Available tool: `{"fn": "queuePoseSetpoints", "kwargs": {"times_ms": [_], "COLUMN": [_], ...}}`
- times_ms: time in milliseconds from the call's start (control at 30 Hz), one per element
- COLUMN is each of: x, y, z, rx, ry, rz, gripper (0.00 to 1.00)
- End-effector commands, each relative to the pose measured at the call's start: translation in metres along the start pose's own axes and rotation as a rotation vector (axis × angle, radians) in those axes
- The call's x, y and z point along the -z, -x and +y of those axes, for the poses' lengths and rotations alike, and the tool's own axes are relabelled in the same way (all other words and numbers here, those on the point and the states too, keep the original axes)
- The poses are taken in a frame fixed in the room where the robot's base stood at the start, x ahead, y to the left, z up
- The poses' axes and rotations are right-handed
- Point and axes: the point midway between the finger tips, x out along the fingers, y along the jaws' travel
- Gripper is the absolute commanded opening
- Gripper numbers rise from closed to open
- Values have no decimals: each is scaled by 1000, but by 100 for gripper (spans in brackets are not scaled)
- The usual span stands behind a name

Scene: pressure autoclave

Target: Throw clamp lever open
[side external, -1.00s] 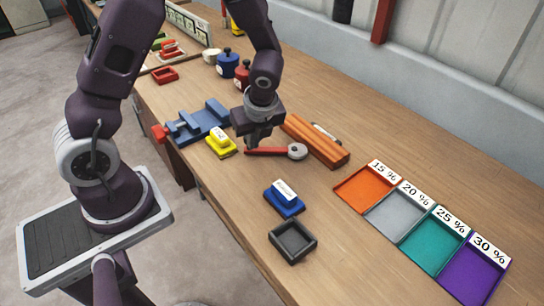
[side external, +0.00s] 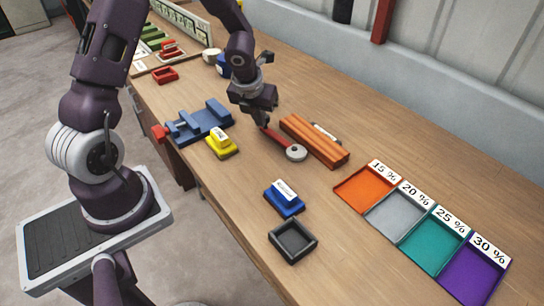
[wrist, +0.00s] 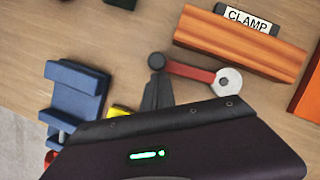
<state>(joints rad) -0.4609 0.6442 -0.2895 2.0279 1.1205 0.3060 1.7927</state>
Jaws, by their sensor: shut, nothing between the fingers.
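The clamp lever is a red bar (side external: 278,138) with a round grey pivot (side external: 296,152) at its near right end. It lies beside an orange ribbed block (side external: 316,140), apart from it and roughly parallel to it. In the wrist view the lever (wrist: 192,71) and pivot (wrist: 227,81) show below the block (wrist: 240,45), which has a "CLAMP" label (wrist: 249,20) behind it. My gripper (side external: 263,123) is shut and empty, with its tips at the lever's free end. The tips (wrist: 156,64) overlap that end in the wrist view; I cannot tell whether they touch it.
A blue vise-like fixture (side external: 200,122) and a yellow labelled block (side external: 222,146) stand left of the lever. A blue labelled block (side external: 285,198) and a black tray (side external: 292,242) are nearer. Coloured percentage trays (side external: 398,214) line the right. Bare table surrounds the pivot's near side.

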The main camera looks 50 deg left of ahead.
Motion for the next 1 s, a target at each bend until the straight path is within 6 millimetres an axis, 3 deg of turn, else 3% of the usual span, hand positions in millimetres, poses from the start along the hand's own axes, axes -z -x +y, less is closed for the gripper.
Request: {"fn": "queuePoseSetpoints", "kwargs": {"times_ms": [700,1000], "x": [-14,-4], "y": [-4,0], "z": [-3,-2], "rx": [-1,-2], "ry": [6,1], "rz": [-6,-6], "gripper": [0,0]}}
